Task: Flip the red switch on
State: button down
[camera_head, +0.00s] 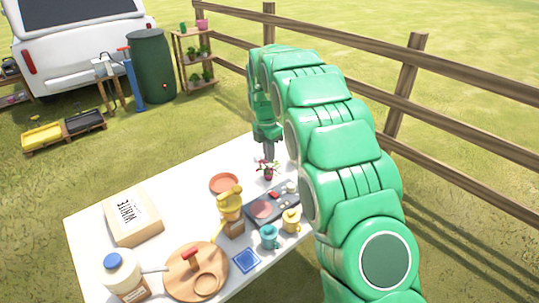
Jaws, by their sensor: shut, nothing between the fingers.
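A dark flat panel (284,207) lies on the white table, with a round reddish disc on its left part. A small red piece near its back edge looks like the red switch (274,195); its on or off position is too small to tell. My gripper (269,156) points down at the table's far edge, behind the panel and apart from the red switch. It is shut and empty, right above or behind a small red-flowered plant (268,170); I cannot tell whether they touch.
Near the panel stand a teal mug (269,237), a yellow mug (291,220), a yellow figure-like object (230,203) and a terracotta saucer (224,183). A cardboard box (132,217), a jug (122,273) and a round wooden board (212,285) occupy the left and front. A wooden fence stands behind.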

aim_at(276, 196)
jog(key=shift+s, duration=0.1)
jog(key=shift+s+d, duration=0.35)
jog(key=shift+s, duration=0.1)
jog(key=f, duration=0.4)
jog(key=s+d+f, duration=0.1)
jog(key=f, duration=0.8)
jog(key=shift+s+d+f, duration=0.25)
jog(key=shift+d+f, duration=0.05)
jog(key=shift+f, duration=0.1)
